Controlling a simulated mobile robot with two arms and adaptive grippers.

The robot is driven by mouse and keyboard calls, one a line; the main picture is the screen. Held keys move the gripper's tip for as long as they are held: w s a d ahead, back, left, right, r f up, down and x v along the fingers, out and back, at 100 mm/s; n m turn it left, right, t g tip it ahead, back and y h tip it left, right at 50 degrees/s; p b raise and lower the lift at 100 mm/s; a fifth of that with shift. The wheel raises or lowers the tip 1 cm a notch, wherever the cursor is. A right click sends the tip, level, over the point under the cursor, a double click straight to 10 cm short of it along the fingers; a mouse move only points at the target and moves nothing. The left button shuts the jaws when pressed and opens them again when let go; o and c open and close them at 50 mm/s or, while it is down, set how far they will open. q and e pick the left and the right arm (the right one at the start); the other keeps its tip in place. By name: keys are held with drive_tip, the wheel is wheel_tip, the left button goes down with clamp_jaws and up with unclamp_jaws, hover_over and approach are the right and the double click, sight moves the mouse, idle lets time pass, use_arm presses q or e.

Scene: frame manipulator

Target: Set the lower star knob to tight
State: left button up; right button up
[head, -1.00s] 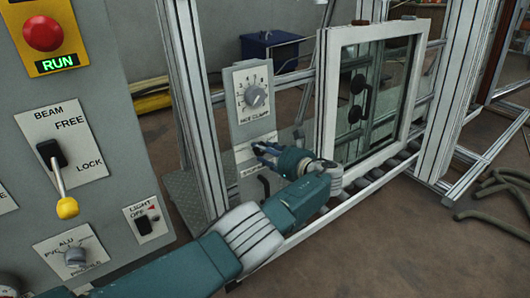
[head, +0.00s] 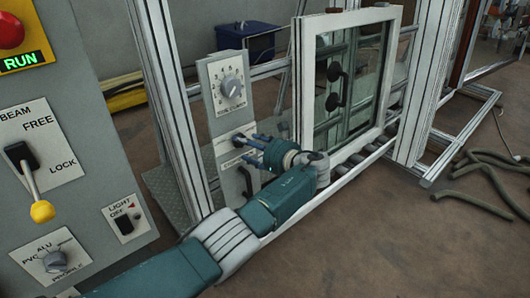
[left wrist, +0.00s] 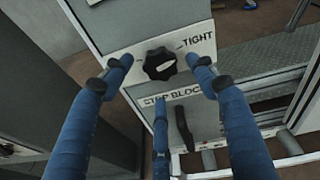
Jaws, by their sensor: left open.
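A black star knob (left wrist: 160,64) with a pale mark sits on a white label plate (left wrist: 205,32) in the left wrist view. The mark points right and slightly up, roughly toward the word TIGHT, but I cannot tell whether it lines up with the tick. The rest of the plate's wording is hidden. My left gripper (left wrist: 161,66) is open, with blue fingertips left and right of the knob and a third finger below; no clear contact shows. In the head view my left gripper (head: 244,150) is at the lower part of the grey post panel. My right gripper is out of view.
Above is a numbered dial (head: 232,88). Below the knob, a STOP BLOCK label and a black lever (left wrist: 184,130) are close to the lower finger. A framed window (head: 300,80) stands to the right. A control cabinet (head: 75,100) is at the left.

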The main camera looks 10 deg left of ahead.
use_arm(q)
drive_tip(key=v, duration=0.9)
drive_tip(key=shift+s, duration=0.15)
drive_tip(key=shift+d, duration=0.1)
